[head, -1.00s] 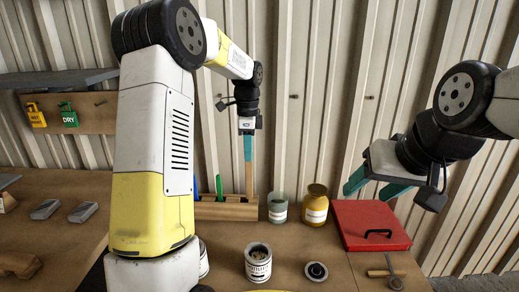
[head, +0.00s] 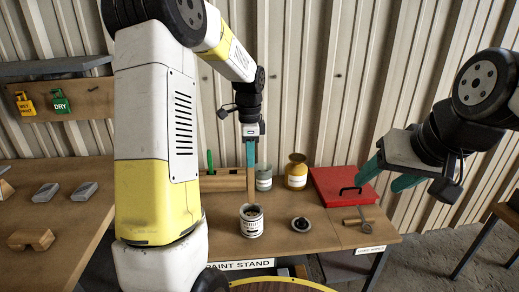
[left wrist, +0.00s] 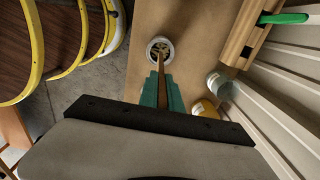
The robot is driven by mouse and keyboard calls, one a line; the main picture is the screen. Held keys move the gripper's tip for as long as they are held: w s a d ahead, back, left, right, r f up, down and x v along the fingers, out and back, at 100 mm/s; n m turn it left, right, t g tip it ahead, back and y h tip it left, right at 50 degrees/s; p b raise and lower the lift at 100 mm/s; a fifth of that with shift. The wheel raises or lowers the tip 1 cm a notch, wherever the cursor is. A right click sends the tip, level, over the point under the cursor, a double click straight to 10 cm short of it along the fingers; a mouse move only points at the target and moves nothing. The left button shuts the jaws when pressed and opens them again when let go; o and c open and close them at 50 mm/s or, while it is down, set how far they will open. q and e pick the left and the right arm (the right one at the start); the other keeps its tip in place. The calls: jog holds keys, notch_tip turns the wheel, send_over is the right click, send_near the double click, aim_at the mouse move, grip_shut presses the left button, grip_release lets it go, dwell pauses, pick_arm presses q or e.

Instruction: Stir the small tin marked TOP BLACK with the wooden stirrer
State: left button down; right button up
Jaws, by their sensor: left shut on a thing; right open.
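My left gripper (head: 250,158) is shut on the wooden stirrer (head: 251,186), which hangs nearly upright below its teal fingers. An open tin (head: 251,222) with a pale label stands on the bench under the stirrer; I cannot read the label clearly. In the left wrist view the stirrer (left wrist: 163,66) runs from the fingers to the mouth of the tin (left wrist: 151,49). I cannot tell whether its tip is inside or just above the rim. My right gripper (head: 386,180) is open and empty, over the red case at the right.
A round lid (head: 301,224) lies right of the tin. A wooden rack (head: 222,183), a pale jar (head: 264,178) and an amber jar (head: 296,172) stand behind. The red case (head: 330,184) and a wooden-handled tool (head: 356,221) lie at the right.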

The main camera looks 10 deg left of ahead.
pick_arm(q)
notch_tip(320, 180, down, 8)
jog(key=shift+f, duration=0.2)
dwell(0.7)
dwell(0.4)
